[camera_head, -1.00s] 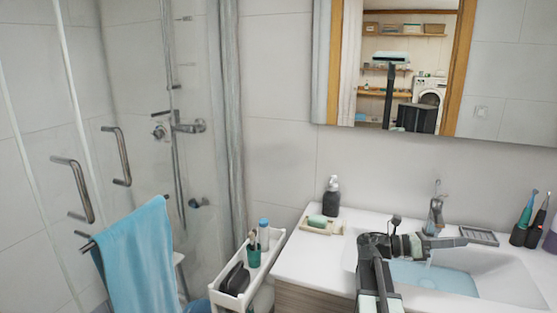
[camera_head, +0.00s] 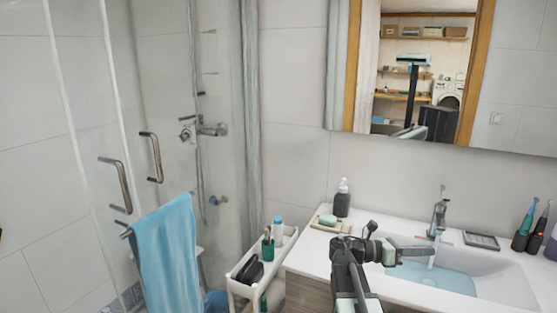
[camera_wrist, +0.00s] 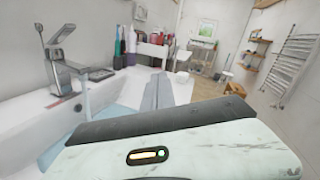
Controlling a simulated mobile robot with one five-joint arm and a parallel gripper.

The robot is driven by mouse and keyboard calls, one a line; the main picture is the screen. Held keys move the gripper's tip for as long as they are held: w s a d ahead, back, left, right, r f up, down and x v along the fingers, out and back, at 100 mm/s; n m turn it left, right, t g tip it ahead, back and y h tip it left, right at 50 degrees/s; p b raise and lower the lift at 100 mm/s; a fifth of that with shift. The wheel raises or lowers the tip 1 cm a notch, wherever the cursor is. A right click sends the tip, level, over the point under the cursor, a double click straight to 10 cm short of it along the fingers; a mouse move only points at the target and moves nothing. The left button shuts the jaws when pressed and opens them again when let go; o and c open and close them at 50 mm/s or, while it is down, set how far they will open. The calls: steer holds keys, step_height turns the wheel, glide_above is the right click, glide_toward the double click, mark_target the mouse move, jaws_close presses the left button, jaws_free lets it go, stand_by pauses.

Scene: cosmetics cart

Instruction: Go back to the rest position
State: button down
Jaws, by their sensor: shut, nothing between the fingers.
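In the head view my gripper (camera_head: 428,249) is at the end of my raised arm and points right over the washbasin (camera_head: 505,285). It is shut and empty. In the wrist view its two grey fingers (camera_wrist: 160,88) lie together beyond the pale body of my wrist. The faucet (camera_head: 438,215) stands behind the gripper; it also shows at the left of the wrist view (camera_wrist: 62,60). The gripper's exact height above the basin is hard to tell.
A soap dispenser (camera_head: 342,199) and a soap dish (camera_head: 328,223) stand at the counter's left. A white cart (camera_head: 236,272) with toiletries is beside the counter. A blue towel (camera_head: 166,255) hangs at the shower door. Several toothbrushes (camera_head: 528,225) and a small dark tray (camera_head: 481,240) are at right.

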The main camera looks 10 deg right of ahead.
steer(key=a+f+t+y+p, duration=0.1)
steer(key=a+f, duration=0.1)
steer(key=a, duration=0.1)
steer(key=w+a+f+m+t+y, duration=0.1)
steer(key=a+f, duration=0.1)
steer(key=a, duration=0.1)
steer(key=w+a+f+t+y+p, duration=0.1)
steer(key=a+f+y, duration=0.1)
steer(key=a, duration=0.1)
steer(key=shift+w+a+f+m+t+p, duration=0.25)
steer(key=shift+a+f+m+t+p, duration=0.05)
steer(key=shift+a+f+m, duration=0.1)
steer(key=a+f+m+y, duration=0.4)
steer(key=a+m, duration=0.1)
steer(key=a, duration=0.4)
steer(key=a+f+m+t+y+p, duration=0.1)
steer(key=a+f+m+y, duration=0.3)
steer(key=a, duration=0.6)
steer(key=s+a+f+m+t+y, duration=0.1)
steer(key=a+f+m+y, duration=0.3)
steer(key=a+m, duration=0.4)
steer(key=shift+a+f+y+p, duration=0.25)
steer(key=shift+a+y+p, duration=0.15)
steer(key=shift+a+y, duration=0.35)
steer(key=shift+d, duration=0.15)
